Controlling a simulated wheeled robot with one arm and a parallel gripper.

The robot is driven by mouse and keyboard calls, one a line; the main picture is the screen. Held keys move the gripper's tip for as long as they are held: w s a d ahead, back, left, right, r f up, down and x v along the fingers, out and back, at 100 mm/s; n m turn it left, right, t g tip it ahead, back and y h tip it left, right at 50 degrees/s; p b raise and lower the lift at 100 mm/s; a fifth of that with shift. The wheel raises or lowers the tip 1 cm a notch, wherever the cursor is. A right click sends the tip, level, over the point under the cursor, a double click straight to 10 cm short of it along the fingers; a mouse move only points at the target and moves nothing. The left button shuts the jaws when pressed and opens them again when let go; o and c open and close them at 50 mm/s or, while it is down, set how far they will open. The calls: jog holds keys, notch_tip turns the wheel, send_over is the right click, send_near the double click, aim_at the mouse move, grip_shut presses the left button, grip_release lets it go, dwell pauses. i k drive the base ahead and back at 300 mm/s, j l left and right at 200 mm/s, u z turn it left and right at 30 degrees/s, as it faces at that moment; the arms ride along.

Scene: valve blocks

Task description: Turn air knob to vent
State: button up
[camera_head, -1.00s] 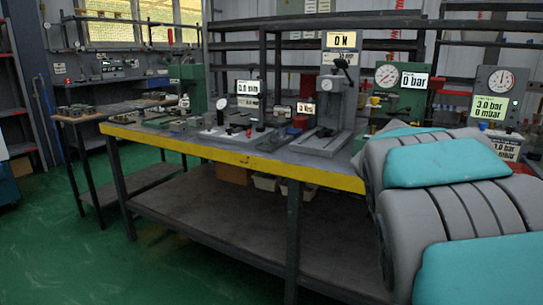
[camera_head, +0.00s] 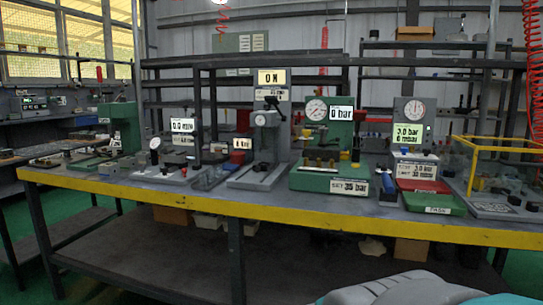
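I cannot make out which part is the air knob at this distance. A grey test station (camera_head: 414,140) with a round gauge and a green-lit display reading about 3.0 bar stands on the right part of the bench. A green station (camera_head: 325,150) with a round gauge and a display reading 0 bar stands to its left. My gripper is out of view. Only a grey and teal part of my arm shows at the bottom right, in front of the bench and low.
The long bench (camera_head: 280,206) has a yellow front edge and spans the view. A grey press (camera_head: 268,135) stands left of the green station. A yellow-framed clear box (camera_head: 500,170), a red tray (camera_head: 424,185) and a green tray (camera_head: 433,203) sit at the right. Green floor lies in front.

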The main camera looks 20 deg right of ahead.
aim_at(426, 152)
jog(key=z, duration=1.3)
